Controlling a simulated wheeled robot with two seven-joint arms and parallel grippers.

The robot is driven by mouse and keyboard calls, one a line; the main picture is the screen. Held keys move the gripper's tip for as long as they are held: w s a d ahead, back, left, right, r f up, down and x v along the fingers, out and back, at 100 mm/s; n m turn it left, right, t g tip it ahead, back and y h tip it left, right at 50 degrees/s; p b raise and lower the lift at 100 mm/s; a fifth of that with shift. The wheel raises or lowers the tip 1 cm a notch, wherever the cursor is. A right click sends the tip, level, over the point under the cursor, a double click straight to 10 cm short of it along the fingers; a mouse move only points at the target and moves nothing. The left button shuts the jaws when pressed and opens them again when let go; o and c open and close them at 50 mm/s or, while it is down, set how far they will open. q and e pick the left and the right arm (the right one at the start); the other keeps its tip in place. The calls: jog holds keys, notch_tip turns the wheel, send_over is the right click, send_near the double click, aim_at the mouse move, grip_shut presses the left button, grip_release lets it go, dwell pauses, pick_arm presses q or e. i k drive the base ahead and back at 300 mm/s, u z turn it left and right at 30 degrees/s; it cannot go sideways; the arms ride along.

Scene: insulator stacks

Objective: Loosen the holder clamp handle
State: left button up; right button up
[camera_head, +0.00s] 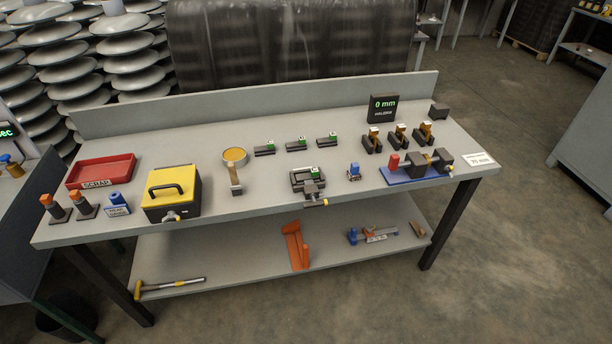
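A small grey holder (298,182) stands near the front edge of the bench, around the middle. I cannot tell from this view how tight the clamp is. Neither of my grippers shows in the head view, and nothing touches the holder.
A blue-based fixture (417,169) and a small blue item (354,171) are right. Several small blocks lie behind. The red scrap tray (101,171) is far left.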

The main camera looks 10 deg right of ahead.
aim_at(315, 204)
jog(key=u, duration=1.15)
jog(key=k, duration=0.1)
jog(key=z, duration=2.15)
jog(key=i, duration=0.8)
jog(key=u, duration=0.6)
jog(key=i, duration=0.55)
jog(key=u, duration=0.4)
